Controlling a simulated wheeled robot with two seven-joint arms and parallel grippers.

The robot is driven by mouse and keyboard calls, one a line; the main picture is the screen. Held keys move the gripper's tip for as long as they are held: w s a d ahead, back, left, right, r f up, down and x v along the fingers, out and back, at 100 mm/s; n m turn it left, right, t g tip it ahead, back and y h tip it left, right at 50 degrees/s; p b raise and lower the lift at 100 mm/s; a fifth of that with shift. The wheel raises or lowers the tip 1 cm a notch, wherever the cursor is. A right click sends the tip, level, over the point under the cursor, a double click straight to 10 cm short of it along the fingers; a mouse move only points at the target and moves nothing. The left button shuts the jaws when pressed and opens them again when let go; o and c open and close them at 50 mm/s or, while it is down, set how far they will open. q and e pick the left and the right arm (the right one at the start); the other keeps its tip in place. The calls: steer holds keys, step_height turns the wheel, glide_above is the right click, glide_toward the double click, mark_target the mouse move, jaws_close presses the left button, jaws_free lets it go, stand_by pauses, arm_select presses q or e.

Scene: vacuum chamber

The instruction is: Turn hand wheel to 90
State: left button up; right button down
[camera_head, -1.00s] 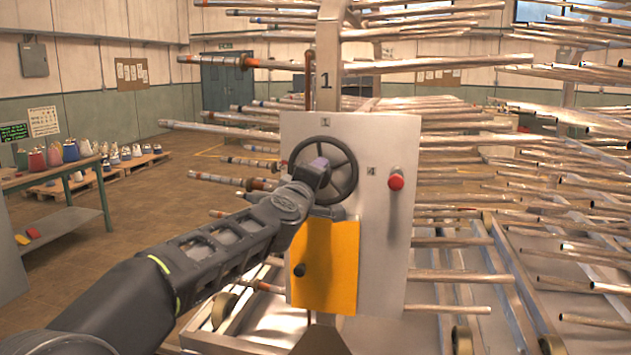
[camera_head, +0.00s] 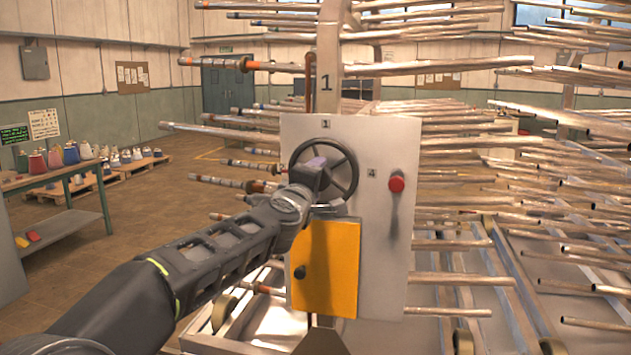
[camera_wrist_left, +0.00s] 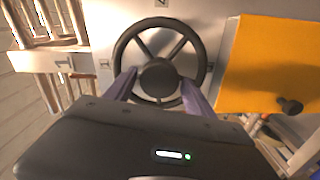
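The dark hand wheel (camera_head: 351,172) is mounted on the upper part of a grey metal panel (camera_head: 380,262). It has a round rim, spokes and a central hub, and my left gripper hides part of it in the head view. In the left wrist view the wheel (camera_wrist_left: 190,42) faces the camera, with its hub (camera_wrist_left: 157,77) in the middle. My left gripper (camera_wrist_left: 158,88) has its two purple fingers apart, one on each side of the hub, at the wheel. I cannot tell whether they touch it. My right gripper is not in view.
A yellow box (camera_head: 335,265) with a dark knob sits below the wheel. Metal tubes (camera_head: 470,135) project from racks around the panel. A green table (camera_head: 60,178) stands at the left, with open floor between.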

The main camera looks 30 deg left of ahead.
arm_select(q)
steer(key=shift+o, duration=0.7)
steer(key=shift+s+r, duration=0.1)
steer(key=shift+s, duration=0.05)
steer(key=v, duration=0.7)
steer(key=shift+s+d, duration=0.15)
steer(key=shift+s, duration=0.1)
